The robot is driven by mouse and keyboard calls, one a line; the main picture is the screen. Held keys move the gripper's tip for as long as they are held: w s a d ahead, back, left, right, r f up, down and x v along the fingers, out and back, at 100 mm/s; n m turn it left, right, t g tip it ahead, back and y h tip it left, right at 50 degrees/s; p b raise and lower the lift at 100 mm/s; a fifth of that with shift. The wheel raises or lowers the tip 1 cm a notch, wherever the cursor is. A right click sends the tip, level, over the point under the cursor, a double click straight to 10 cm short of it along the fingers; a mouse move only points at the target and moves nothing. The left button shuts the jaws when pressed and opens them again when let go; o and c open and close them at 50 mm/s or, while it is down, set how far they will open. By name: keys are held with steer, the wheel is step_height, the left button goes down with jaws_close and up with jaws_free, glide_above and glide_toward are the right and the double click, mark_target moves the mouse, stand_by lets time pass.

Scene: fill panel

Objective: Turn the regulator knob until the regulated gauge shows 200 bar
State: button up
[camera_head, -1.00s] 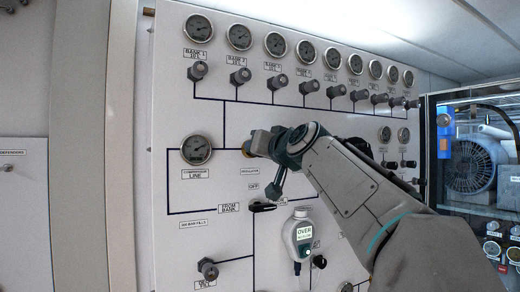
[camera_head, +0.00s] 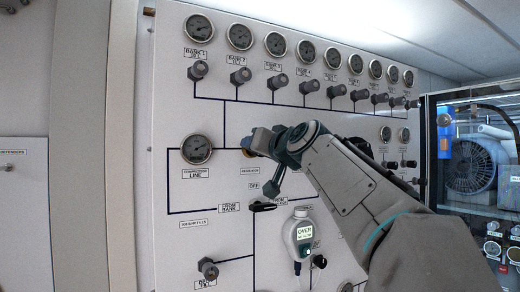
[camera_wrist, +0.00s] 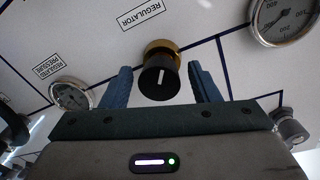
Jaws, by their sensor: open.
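The regulator knob (camera_wrist: 158,80) is black with a white pointer line and sits on a brass collar on the white panel. My gripper (camera_wrist: 160,68) is open, with one blue finger on each side of the knob and a visible gap at both sides. In the head view my gripper (camera_head: 256,142) is at the panel and hides most of the knob. The regulated pressure gauge (camera_wrist: 72,95) shows at the left of the wrist view, partly covered by my gripper; its needle is too small to read. I cannot make it out in the head view.
The compressor line gauge (camera_head: 196,149) is left of my gripper. Bank gauges and knobs line the panel top. A glass-fronted cabinet (camera_head: 476,170) stands at the right.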

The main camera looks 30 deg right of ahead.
steer(key=s+b, duration=0.4)
steer(key=s, duration=0.9)
steer(key=shift+s+a+b, duration=0.3)
steer(key=shift+s+b, duration=0.1)
stand_by(1.6)
steer(key=w+a+f+n+g+y, duration=0.1)
steer(key=a+f+g, duration=0.25)
steer(key=f, duration=0.65)
steer(key=a+f+n+g, duration=0.15)
steer(key=a+f, duration=0.25)
steer(key=f, duration=0.5)
steer(key=w+a+f+g+y, duration=0.1)
steer(key=a+f+g, duration=0.2)
steer(key=f, duration=0.7)
steer(key=s+a+f+g, duration=0.1)
steer(key=s+f, duration=0.3)
steer(key=f, duration=0.4)
steer(key=s+a+f+n+g+h, duration=0.1)
steer(key=s+a+f+g, duration=0.1)
steer(key=f, duration=0.6)
steer(key=s+a+f+n+g, duration=0.1)
steer(key=s+f+g, duration=0.2)
steer(key=s+f, duration=0.4)
steer(key=shift+a+f+g, duration=0.3)
steer(key=shift+a+f, duration=0.05)
steer(key=shift+f, duration=0.2)
